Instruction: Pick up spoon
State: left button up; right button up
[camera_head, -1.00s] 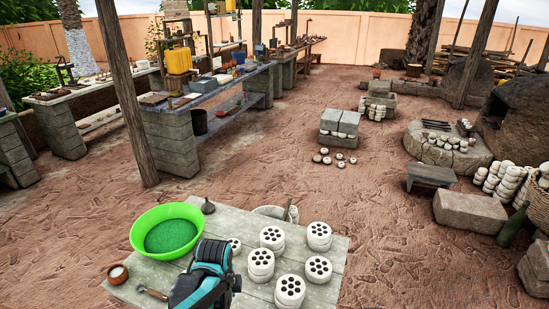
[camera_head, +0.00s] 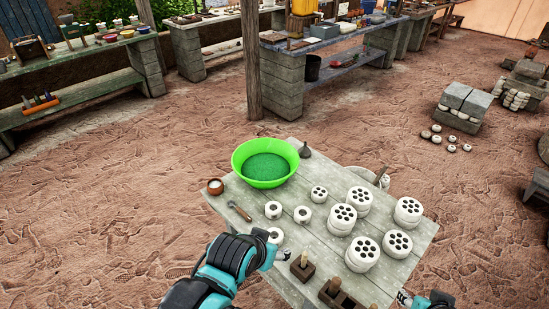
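A small tool with a brown handle, likely the spoon (camera_head: 239,211), lies on the grey plank table (camera_head: 317,230) near its left edge. It is in front of the green basin and beside a small brown bowl. My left gripper (camera_head: 277,252) is at the table's front left edge, to the right of the spoon and nearer to me, apart from it. Its fingers are too small and hidden to tell open from shut. My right gripper (camera_head: 404,298) shows only partly at the bottom, by the table's front right; its finger state is unclear.
Several white perforated cylinders (camera_head: 408,210) and smaller white rings (camera_head: 302,214) cover the table's right and middle. Dark brown block moulds (camera_head: 334,292) sit at the front.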

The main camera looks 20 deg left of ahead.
aim_at(231, 204)
jog(key=u, duration=1.2)
